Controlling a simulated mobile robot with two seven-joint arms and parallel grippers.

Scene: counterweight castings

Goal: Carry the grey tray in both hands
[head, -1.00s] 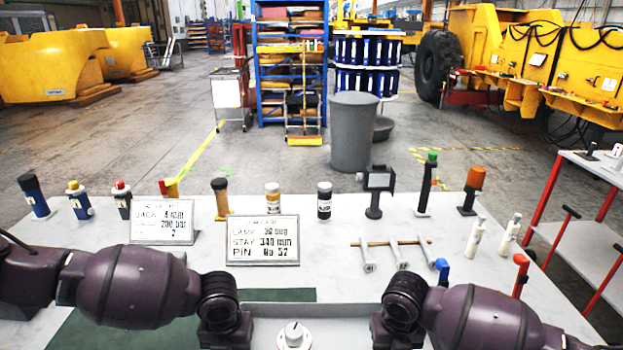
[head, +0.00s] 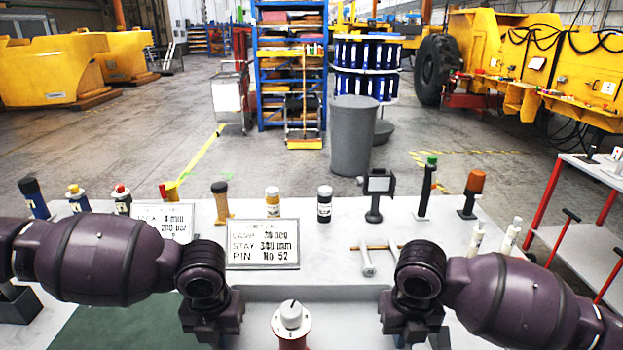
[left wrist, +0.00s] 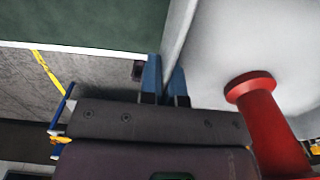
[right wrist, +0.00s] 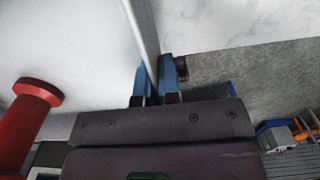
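The grey tray (head: 345,312) is in front of me at the bottom of the head view, between my two arms. My left gripper (left wrist: 165,80) is shut on one side wall of the tray, its blue fingers either side of the rim. My right gripper (right wrist: 157,80) is shut on the opposite wall in the same way. In the head view the fingertips are hidden under the wrists. A red post with a white dial top (head: 291,318) stands upright on the tray. It also shows in the left wrist view (left wrist: 262,115) and the right wrist view (right wrist: 28,115).
On the pale table (head: 330,270) are a sign card (head: 262,244), a second card (head: 165,221) partly behind my left arm, and a small hammer-like tool (head: 367,260). Several bottles and tools line the back edge. A green mat (head: 110,325) lies lower left. A red-legged stand (head: 590,190) is at right.

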